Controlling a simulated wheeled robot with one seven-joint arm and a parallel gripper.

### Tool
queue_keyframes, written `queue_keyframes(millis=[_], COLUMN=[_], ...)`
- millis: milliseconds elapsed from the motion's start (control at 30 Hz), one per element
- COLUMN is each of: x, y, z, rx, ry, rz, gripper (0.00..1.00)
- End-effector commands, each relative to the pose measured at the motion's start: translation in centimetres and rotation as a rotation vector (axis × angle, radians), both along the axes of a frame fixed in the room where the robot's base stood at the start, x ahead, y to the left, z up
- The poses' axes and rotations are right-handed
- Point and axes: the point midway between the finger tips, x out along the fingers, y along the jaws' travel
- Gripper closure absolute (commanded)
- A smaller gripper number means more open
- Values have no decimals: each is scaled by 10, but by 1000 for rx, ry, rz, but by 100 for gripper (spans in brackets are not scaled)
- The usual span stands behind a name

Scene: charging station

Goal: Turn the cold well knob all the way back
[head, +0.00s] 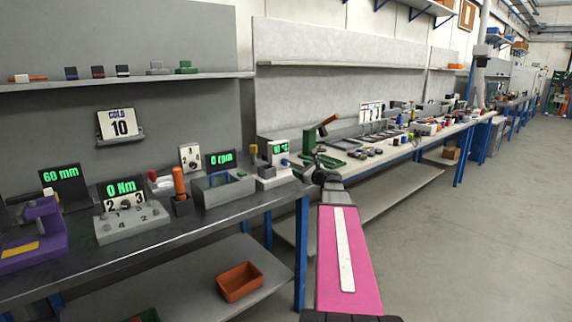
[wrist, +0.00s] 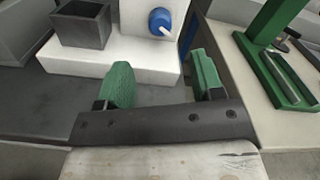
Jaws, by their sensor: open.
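The cold well (head: 268,152) is a white block unit at the right end of the near bench, with a green temperature display that is too small to read surely. Its blue knob (head: 284,162) is on the front face. In the wrist view the blue knob (wrist: 157,19) shows at the top, with a white pointer line slanting down to the right. My gripper (wrist: 160,64) is open, its two green fingers apart with nothing between them. The knob lies ahead of the fingers, apart from them. In the head view my gripper (head: 322,178) is small and dark, right of the well.
A dark grey open box (wrist: 82,28) sits on the well's white base. A green press-like stand (wrist: 275,65) is to the right on the adjoining bench. A sign (head: 120,123) reads COLD 10. An orange-handled tool (head: 179,182) stands left of the well. Floor at right is clear.

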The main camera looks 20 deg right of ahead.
Motion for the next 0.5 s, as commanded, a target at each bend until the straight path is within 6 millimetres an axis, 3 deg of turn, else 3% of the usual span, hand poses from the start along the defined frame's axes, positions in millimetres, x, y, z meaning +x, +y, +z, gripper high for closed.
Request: queue_keyframes(millis=[300, 500], x=[56, 79], y=[19, 28], z=[0, 0], rx=[-1, -1], ry=[0, 0], rz=[2, 1], gripper=[39, 39])
